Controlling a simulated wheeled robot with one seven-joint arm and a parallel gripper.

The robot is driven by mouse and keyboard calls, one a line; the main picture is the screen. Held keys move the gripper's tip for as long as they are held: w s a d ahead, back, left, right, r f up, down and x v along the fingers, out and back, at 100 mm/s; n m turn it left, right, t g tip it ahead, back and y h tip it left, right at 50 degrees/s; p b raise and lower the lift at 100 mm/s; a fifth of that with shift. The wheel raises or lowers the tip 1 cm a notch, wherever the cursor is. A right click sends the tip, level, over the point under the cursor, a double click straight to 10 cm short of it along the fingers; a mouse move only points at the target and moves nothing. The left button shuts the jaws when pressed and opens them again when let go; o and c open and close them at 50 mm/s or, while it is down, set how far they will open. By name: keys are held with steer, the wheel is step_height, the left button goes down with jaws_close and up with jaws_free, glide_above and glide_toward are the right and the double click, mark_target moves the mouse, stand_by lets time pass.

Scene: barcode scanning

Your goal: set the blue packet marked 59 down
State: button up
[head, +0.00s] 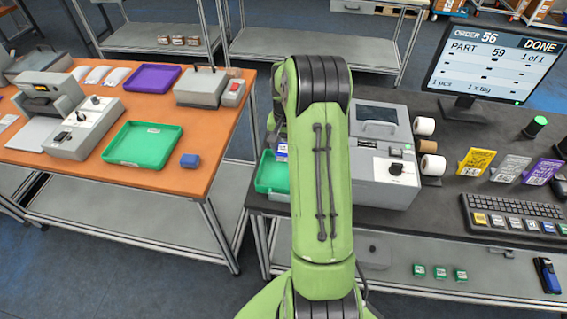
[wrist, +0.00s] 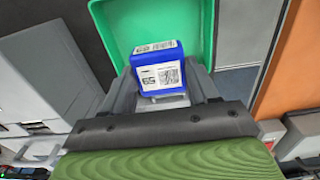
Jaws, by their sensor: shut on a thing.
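The blue packet marked 59 (wrist: 158,70) has a white label, which reads upside down in the wrist view. My gripper (wrist: 166,92) is shut on it, with a finger at each side. The green tray (wrist: 230,22) lies beyond the packet in the wrist view; I cannot tell whether the packet touches it. In the head view the green tray (head: 268,180) is on the dark counter, partly hidden by my arm. A small blue and white bit of the packet (head: 282,150) shows beside my arm there.
A grey machine (head: 385,150) stands right of my arm. A monitor (head: 497,55) reads order 56, part 59, DONE. A gap separates the tables.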

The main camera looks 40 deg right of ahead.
mark_target(285, 151)
steer(key=f, duration=0.9)
steer(key=shift+s+a+f+b, duration=0.25)
steer(key=shift+s+f+b, duration=0.05)
steer(key=shift+f+b, duration=0.1)
steer(key=o, duration=1.2)
steer(key=shift+o, duration=0.2)
steer(key=shift+r, duration=0.1)
steer(key=r, duration=0.6)
steer(key=r+p, duration=0.1)
steer(key=r, duration=0.6)
steer(key=shift+a, duration=0.2)
steer(key=s+a+r+n+t+h, duration=0.1)
steer(key=s+a+r+n+t, duration=0.2)
steer(key=a+r, duration=0.55)
steer(key=s+a+r+n, duration=0.3)
steer(key=s+a+r, duration=0.3)
steer(key=a, duration=0.4)
steer(key=s+a+r+n+t+y, duration=0.1)
steer(key=s+a+n+t, duration=0.1)
steer(key=s+a+n, duration=0.2)
steer(key=s+a, duration=0.3)
steer(key=s, duration=0.4)
steer(key=shift+a+r+t, duration=0.15)
steer(key=shift+r+t, duration=0.1)
steer(key=shift+t, duration=0.05)
